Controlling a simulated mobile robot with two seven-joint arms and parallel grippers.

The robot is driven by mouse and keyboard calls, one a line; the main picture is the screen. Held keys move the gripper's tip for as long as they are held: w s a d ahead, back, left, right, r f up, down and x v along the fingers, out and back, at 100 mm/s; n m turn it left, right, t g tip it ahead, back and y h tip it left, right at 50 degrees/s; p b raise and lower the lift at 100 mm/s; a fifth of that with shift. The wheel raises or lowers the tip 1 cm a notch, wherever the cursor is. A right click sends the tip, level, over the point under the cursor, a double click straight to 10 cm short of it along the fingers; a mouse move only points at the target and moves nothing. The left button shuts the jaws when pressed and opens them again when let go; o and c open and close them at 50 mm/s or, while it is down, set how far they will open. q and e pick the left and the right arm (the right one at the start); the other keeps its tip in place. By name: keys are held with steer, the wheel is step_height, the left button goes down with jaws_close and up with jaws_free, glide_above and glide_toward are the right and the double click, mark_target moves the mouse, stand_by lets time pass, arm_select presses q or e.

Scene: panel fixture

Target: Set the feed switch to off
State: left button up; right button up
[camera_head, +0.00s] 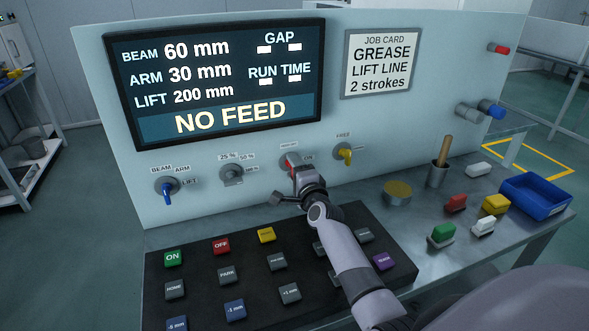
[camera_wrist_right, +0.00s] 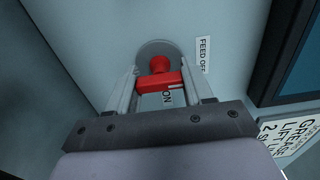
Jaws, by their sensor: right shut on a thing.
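The feed switch (camera_head: 291,160) is a red handle on a round grey base on the upright panel (camera_head: 400,120). A FEED OFF label is above it and an ON label to its right. My right gripper (camera_head: 298,172) is at the switch, its fingers on either side of the handle. In the right wrist view, the red switch (camera_wrist_right: 160,66) sits between the two fingers, and the gripper is shut on its bar. The bar lies across the gap between the fingers; I cannot tell its exact setting. The display (camera_head: 215,80) reads NO FEED. My left gripper is not in view.
A blue lever switch (camera_head: 167,188) and a grey knob (camera_head: 232,172) are left of the feed switch; a yellow knob (camera_head: 345,155) is close on its right. A button board (camera_head: 205,270) lies below. A blue bin (camera_head: 537,197) and several coloured blocks stand on the right.

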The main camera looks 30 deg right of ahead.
steer(key=shift+r, duration=0.15)
steer(key=o, duration=1)
steer(key=shift+w, duration=0.1)
steer(key=shift+o, duration=0.2)
steer(key=v, duration=0.7)
steer(key=shift+p, duration=0.35)
